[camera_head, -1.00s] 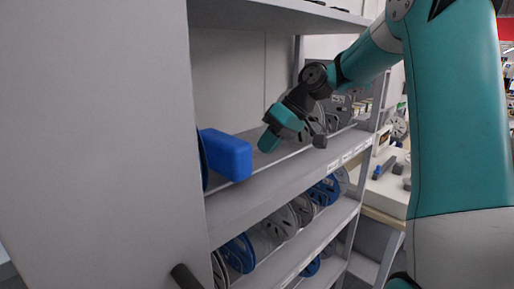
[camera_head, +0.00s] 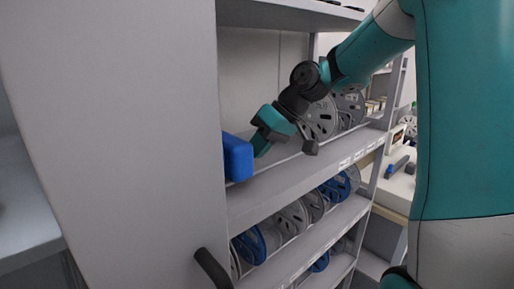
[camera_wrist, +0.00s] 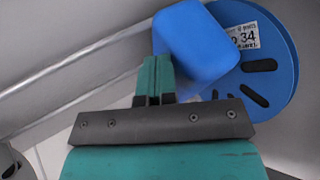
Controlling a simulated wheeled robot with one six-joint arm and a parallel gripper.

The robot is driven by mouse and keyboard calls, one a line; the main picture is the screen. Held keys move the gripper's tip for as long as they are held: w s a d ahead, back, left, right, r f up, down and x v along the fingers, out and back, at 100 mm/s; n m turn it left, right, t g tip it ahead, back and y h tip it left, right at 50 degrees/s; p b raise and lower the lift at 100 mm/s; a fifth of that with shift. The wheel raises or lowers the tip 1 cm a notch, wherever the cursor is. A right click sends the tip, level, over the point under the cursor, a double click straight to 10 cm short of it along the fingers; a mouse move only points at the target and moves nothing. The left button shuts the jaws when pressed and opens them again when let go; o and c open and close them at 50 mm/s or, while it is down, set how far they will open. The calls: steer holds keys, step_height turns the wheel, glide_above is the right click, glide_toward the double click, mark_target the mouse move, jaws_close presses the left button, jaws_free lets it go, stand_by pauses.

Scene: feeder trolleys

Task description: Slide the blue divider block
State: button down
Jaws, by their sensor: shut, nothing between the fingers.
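The blue divider block (camera_head: 238,157) sits at the left end of the upper open shelf, against the cabinet's side panel. In the wrist view the block (camera_wrist: 197,42) stands just beyond my fingertips, in front of a blue reel (camera_wrist: 268,75) with a white label. My gripper (camera_head: 261,148) is shut and empty, close to the right side of the block. In the wrist view the closed teal fingers (camera_wrist: 155,75) point at the block's lower left edge. I cannot tell whether they touch it.
Grey reels (camera_head: 320,118) stand on the same shelf to the right, behind my wrist. Lower shelves hold several blue and grey reels (camera_head: 249,246). A thin rail (camera_wrist: 70,70) runs along the shelf. A dark handle (camera_head: 212,268) sticks out at the panel's lower front.

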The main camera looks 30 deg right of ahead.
steer(key=shift+s+a, duration=0.1)
steer(key=shift+a, duration=0.35)
steer(key=shift+d, duration=0.1)
steer(key=d, duration=0.2)
steer(key=d+r, duration=0.1)
steer(key=d, duration=0.2)
steer(key=shift+d+p, duration=0.1)
steer(key=shift+p, duration=0.3)
steer(key=v, duration=0.8)
steer(key=shift+r, duration=0.3)
steer(key=shift+s, duration=0.1)
